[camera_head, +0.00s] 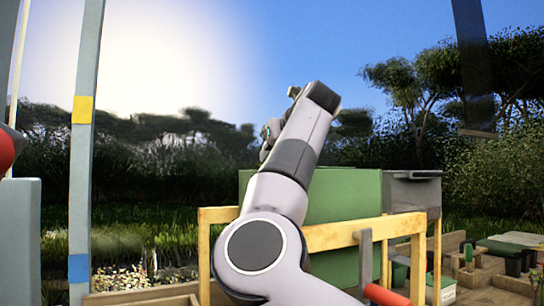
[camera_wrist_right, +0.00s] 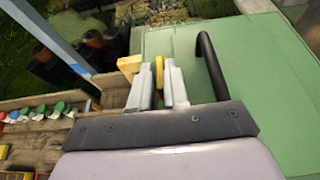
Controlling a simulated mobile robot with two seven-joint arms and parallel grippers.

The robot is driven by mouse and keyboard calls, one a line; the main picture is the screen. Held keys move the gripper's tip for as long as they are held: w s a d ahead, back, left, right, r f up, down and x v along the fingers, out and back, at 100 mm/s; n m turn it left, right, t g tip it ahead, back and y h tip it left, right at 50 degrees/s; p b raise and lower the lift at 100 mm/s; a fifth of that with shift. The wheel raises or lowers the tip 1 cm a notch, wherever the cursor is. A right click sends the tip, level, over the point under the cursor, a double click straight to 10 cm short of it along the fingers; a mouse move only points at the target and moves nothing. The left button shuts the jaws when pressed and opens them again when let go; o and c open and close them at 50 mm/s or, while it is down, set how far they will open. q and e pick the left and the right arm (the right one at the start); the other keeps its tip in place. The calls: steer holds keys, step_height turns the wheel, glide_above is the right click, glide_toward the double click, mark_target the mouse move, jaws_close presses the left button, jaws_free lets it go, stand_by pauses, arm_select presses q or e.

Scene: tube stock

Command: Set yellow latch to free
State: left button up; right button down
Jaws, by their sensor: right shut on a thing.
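The yellow latch (camera_wrist_right: 159,66) shows in the right wrist view as a narrow upright yellow piece beside the green panel (camera_wrist_right: 265,80). My right gripper (camera_wrist_right: 158,82) has its two light grey fingers on either side of the latch and is shut on it. The lower part of the latch is hidden between the fingers. A black bar handle (camera_wrist_right: 211,65) stands on the green panel just right of the fingers. In the head view my right arm covers the middle, and I cannot make out the latch there. My left gripper is not in view.
In the head view a yellow wooden frame (camera_head: 330,238) stands before a green panel (camera_head: 345,200). A grey post (camera_head: 80,180) with yellow and blue bands stands left. Wooden trays with small items (camera_head: 510,265) lie right. Several coloured caps (camera_wrist_right: 40,112) line a wooden rack.

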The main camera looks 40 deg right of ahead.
stand_by(0.3)
steer(key=c, duration=1.2)
jaws_free()
steer(key=b+v, duration=0.1)
steer(key=v, duration=0.6)
steer(key=shift+s+b, duration=0.1)
steer(key=shift+b, duration=0.3)
